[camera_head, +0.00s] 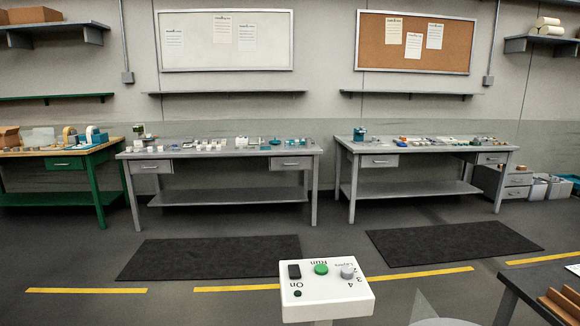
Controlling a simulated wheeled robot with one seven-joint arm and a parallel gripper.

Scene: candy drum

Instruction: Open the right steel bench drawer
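Two grey steel benches stand along the back wall. The right steel bench (430,148) has one shut drawer at its left end (380,161) and one at its right end (492,159), each with a small handle. The middle steel bench (220,155) also has a left drawer (151,167) and a right drawer (290,163), both looking shut. All are well off across the floor. My gripper is not in view.
A white control box (325,297) with a green button and a knob stands close in front. A dark table (545,285) is at the lower right. Black mats (212,256) (450,243) lie before the benches. A green-legged bench (58,162) stands left. Yellow lines cross the open floor.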

